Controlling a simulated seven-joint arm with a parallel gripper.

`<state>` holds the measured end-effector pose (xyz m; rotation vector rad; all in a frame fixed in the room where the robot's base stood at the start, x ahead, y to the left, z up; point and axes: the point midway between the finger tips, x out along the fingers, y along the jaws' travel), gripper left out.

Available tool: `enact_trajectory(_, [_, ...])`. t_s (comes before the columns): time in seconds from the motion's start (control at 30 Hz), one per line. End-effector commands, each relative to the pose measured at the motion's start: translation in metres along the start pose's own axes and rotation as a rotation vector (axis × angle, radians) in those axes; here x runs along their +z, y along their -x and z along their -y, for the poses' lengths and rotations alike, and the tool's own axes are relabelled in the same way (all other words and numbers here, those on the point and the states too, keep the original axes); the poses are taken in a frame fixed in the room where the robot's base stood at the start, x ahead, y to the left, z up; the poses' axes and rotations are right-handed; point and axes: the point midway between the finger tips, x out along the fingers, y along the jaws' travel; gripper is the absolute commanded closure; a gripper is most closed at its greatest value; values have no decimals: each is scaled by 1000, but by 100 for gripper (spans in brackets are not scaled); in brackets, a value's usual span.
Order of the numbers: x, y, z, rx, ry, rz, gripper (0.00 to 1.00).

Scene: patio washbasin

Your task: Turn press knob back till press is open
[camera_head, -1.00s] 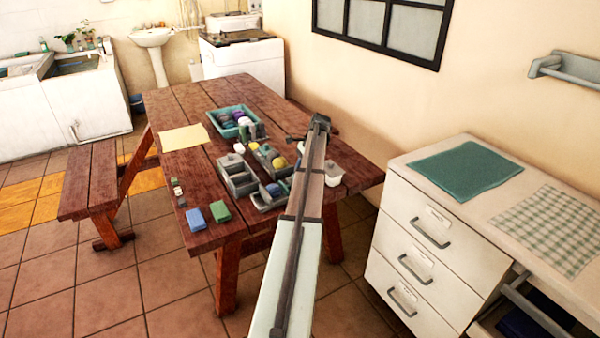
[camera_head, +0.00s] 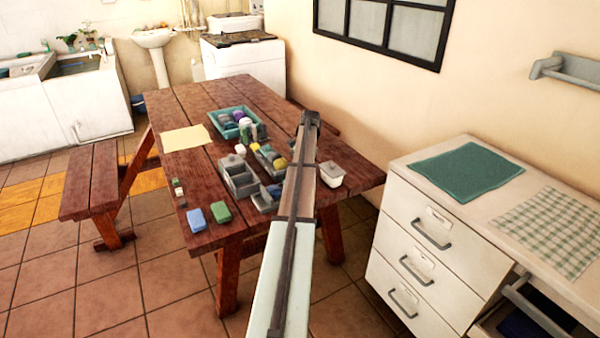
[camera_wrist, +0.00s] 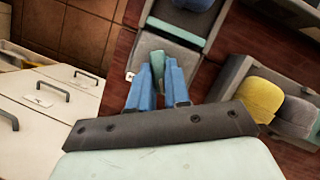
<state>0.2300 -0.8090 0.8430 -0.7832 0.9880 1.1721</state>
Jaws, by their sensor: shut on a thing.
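In the wrist view, my gripper (camera_wrist: 158,74) has its two blue fingers closed on a small teal knob (camera_wrist: 157,62). The knob stands at the near edge of a grey press (camera_wrist: 172,48), which has a teal bar across it. The fingers hide the lower part of the knob, and I cannot tell how far it is turned. In the head view, a grey piece that seems to be the press (camera_head: 264,203) shows at the table's front edge, partly behind my arm. My fingers are hidden there.
The wooden table (camera_head: 200,90) holds a grey divided box (camera_head: 238,182), a teal basket (camera_head: 222,127), a blue block (camera_head: 196,219) and a green block (camera_head: 221,212). A white drawer cabinet (camera_head: 415,245) stands at right.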

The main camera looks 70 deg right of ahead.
Motion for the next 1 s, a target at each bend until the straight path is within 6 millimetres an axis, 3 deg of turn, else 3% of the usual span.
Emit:
enact_trajectory(0.53, [0, -1, 0, 10, 22, -1, 100])
enact_trajectory(0.57, [0, -1, 0, 10, 22, -1, 81])
enact_trajectory(0.8, [0, 0, 0, 10, 22, -1, 58])
enact_trajectory(1.0, [0, 0, 0, 10, 22, -1, 57])
